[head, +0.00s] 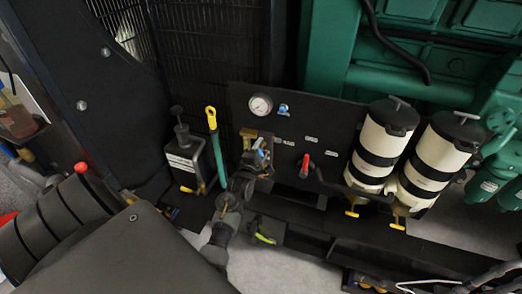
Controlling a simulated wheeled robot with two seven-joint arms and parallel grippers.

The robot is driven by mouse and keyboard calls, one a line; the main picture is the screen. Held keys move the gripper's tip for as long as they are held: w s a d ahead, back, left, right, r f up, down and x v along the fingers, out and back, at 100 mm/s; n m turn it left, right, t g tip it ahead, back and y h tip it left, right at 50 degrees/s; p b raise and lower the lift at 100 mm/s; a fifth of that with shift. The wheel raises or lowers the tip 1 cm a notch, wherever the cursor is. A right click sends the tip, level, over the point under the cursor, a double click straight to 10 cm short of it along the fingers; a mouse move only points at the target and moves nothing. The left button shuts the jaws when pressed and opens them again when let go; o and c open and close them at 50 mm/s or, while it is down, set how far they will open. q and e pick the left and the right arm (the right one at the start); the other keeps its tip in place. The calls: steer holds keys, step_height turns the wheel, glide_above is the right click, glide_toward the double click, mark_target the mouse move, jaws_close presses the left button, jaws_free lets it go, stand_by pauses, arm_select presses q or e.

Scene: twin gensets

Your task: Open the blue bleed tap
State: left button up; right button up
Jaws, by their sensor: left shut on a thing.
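My left gripper (260,163) reaches in from the lower left to the black panel. It is shut at a small brass-coloured fitting (256,139) with blue on it, which I take as the blue bleed tap (262,153). The fingers hide much of this tap, so its exact lever angle cannot be told. A second small blue tap-like part (283,110) sits higher on the panel, right of the gauge, and the gripper is apart from it. My right gripper is not in view.
The black panel (325,122) also carries a round gauge (260,105), a red lever (305,165) and two white filter canisters (382,142) (432,160). A yellow-topped green handle (216,150) stands close left of my gripper. Green engine parts (420,60) fill the upper right.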

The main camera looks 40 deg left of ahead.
arm_select(q)
steer(key=shift+a+r, duration=0.1)
steer(key=shift+r, duration=0.05)
steer(key=o, duration=0.9)
steer(key=b+v, duration=0.2)
steer(key=v, duration=0.8)
steer(key=shift+s+d, duration=0.25)
steer(key=shift+s, duration=0.1)
